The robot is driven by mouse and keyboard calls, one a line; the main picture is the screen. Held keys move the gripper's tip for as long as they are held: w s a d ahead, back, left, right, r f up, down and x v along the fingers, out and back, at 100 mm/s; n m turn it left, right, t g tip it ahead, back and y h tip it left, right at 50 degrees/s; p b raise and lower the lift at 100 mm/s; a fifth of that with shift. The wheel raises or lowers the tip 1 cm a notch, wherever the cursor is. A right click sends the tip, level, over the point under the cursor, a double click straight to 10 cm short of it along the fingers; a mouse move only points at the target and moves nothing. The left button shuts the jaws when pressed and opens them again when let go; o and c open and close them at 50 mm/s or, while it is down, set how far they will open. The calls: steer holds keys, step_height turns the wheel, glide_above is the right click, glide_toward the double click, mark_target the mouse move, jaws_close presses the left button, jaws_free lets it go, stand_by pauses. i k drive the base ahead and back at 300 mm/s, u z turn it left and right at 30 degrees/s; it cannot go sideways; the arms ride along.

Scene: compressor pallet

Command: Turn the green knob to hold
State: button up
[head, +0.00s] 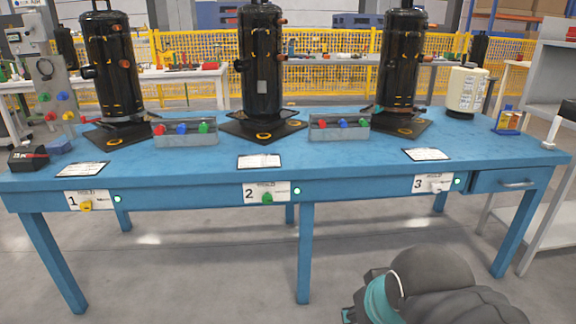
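The green knob (267,198) sits on the white label plate marked 2 (252,193), on the front apron of the blue workbench (370,172). Small print stands above the knob and to its right, too small to read surely. Which way the knob points cannot be told. A lit green lamp (297,191) is just right of the plate. Part of my dark arm with a teal band shows at the bottom right, apart from the bench. My gripper's fingers are not in view.
Plate 1 has a yellow knob (86,206); plate 3 has a whitish knob (436,188). Black compressors (262,65) and trays with coloured parts (186,137) stand on top. A bench leg (305,255) is right of the green knob. The floor in front is clear.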

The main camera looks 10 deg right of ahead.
mark_target(268, 199)
steer(key=z, duration=1.45)
steer(key=k, duration=0.85)
steer(key=u, duration=0.95)
steer(key=i, duration=0.45)
steer(key=z, duration=0.05)
